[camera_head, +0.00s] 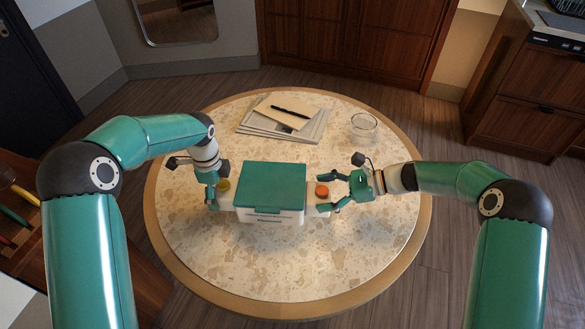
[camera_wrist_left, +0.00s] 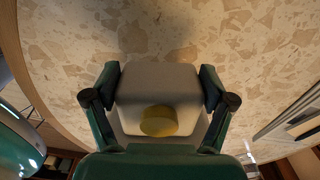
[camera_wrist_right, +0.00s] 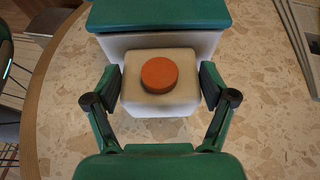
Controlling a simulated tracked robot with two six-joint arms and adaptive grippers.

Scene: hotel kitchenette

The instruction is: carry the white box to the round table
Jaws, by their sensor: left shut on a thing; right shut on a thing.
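The white box (camera_head: 275,227) with a green lid (camera_head: 270,185) is upright at the middle of the round table (camera_head: 300,265). I cannot tell for sure whether its base touches the stone top. A white block with a yellow disc (camera_wrist_left: 158,121) sticks out of its left side, and one with an orange disc (camera_wrist_right: 159,75) out of its right side. My left gripper (camera_head: 213,195) is shut on the left block, which also shows between its fingers in the left wrist view (camera_wrist_left: 157,85). My right gripper (camera_head: 335,190) is shut on the right block.
Behind the box on the tabletop lie newspapers (camera_head: 255,123), a beige envelope (camera_head: 275,111) with a black pen (camera_head: 290,112), and a clear glass bowl (camera_head: 363,124) at the right. The front of the tabletop is clear. A dark wooden cabinet (camera_head: 530,100) stands at the right.

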